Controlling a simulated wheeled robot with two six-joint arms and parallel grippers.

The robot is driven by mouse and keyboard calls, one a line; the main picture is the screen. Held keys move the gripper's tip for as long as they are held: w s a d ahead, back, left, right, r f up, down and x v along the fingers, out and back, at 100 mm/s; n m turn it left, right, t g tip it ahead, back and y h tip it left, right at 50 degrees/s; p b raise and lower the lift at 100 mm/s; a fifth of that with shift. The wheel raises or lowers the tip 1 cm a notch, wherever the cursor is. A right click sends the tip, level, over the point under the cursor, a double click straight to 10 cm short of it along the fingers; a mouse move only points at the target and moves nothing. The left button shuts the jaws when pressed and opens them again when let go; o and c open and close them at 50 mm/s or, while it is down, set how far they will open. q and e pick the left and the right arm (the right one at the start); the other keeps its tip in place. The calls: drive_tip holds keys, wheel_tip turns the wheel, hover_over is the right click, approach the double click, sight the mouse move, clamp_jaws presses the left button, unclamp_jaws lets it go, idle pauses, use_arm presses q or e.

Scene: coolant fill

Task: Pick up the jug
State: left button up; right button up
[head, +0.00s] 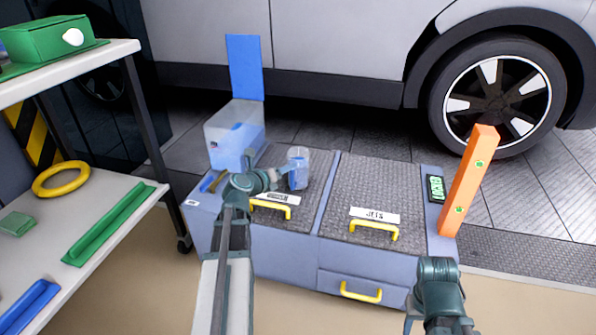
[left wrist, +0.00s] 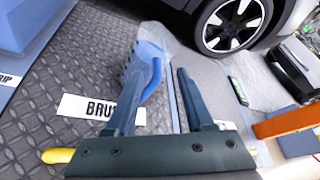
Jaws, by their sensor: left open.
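The jug (head: 298,168) is a small clear vessel with blue in it. It stands upright near the right edge of the left dark lid on the blue cabinet. In the left wrist view the jug (left wrist: 138,72) shows as a see-through body with a blue handle, partly behind my left finger. My left gripper (head: 284,171) is just left of the jug in the head view. In the left wrist view the left gripper (left wrist: 160,78) is open, with the blue handle near its fingertips; contact cannot be told. My right arm shows at the lower right, but its fingers do not.
The blue cabinet (head: 290,262) has yellow handles and two dark lids. A clear bin (head: 232,135) with a raised blue lid stands at its back left. An orange post (head: 468,180) rises at right, beside a green-lit sign (head: 436,189). A shelf rack (head: 110,215) is left; a car stands behind.

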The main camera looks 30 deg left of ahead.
sight(296, 173)
use_arm(q)
drive_tip(key=x, duration=0.1)
drive_tip(key=b+x, duration=0.1)
drive_tip(key=x, duration=0.1)
drive_tip(key=b+x, duration=0.1)
drive_tip(key=x, duration=0.1)
drive_tip(key=shift+a+f, duration=0.2)
drive_tip(key=shift+f, duration=0.15)
drive_tip(key=shift+s, duration=0.1)
clamp_jaws()
drive_tip(key=shift+r, duration=0.1)
idle(0.8)
